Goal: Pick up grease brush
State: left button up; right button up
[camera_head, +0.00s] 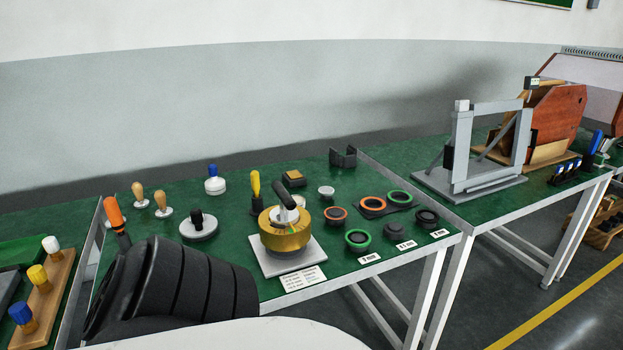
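I cannot tell for sure which item is the grease brush. A black-handled tool (283,193) rises at an angle from the gold unit. Neither gripper's fingertips can be seen.
The green table (330,260) carries several knobbed tampers, such as a wooden-handled one (160,202), and several rings, including a green one (358,239). A wooden rack (48,285) with coloured knobs stands at the left. A grey frame (462,150) stands on the right table.

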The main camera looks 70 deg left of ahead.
aim_at(254, 174)
jog(key=i, duration=1.75)
jog(key=u, duration=4.1)
